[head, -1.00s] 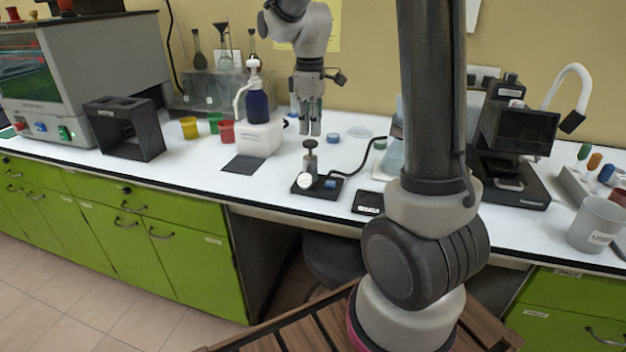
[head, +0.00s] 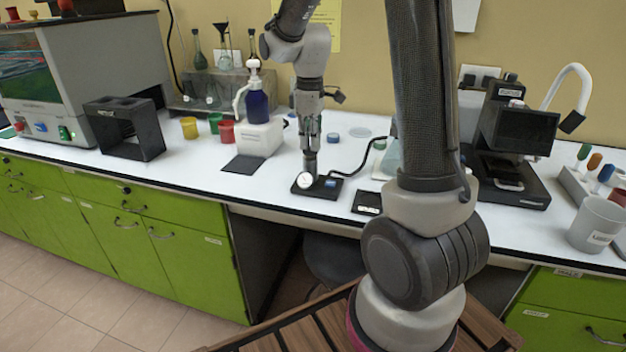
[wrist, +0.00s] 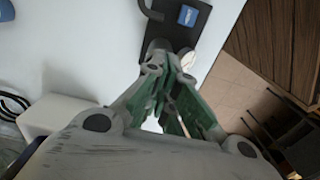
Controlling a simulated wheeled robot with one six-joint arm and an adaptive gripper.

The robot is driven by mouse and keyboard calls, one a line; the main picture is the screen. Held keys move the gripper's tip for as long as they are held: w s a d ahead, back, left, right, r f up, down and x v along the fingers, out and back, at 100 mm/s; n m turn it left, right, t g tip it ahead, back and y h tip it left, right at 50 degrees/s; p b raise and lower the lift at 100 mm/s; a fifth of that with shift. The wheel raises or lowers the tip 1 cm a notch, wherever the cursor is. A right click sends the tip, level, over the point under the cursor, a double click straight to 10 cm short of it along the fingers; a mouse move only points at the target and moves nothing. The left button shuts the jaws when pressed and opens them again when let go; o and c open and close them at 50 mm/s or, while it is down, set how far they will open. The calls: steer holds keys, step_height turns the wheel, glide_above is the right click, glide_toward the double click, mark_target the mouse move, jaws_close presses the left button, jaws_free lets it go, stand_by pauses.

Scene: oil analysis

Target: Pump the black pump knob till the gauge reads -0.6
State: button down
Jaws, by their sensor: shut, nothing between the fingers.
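The hand pump (head: 311,165) stands on a black base plate (head: 332,192) on the white bench. Its round white gauge (head: 304,180) sits at the front left of the plate; the reading is too small to make out. A blue block (head: 330,183) is on the plate's right side. My gripper (head: 310,148) points straight down, shut and empty, with its fingertips at the top of the pump, covering the knob. In the wrist view, my gripper (wrist: 170,70) overlaps the pump, and the gauge's edge (wrist: 186,58) and the blue block (wrist: 187,15) show beyond the fingers.
A white box with a blue bottle (head: 257,105) stands left of the pump. A black display (head: 368,202) lies right of it, and a dark hose (head: 360,160) curves behind. A glass flask (head: 391,155) and black instrument (head: 510,150) stand farther right. A dark mat (head: 243,164) lies left.

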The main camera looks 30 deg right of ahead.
steer(key=shift+r, duration=2.1)
steer(key=shift+f, duration=2.05)
steer(key=shift+r, duration=2.05)
steer(key=shift+f, duration=0.15)
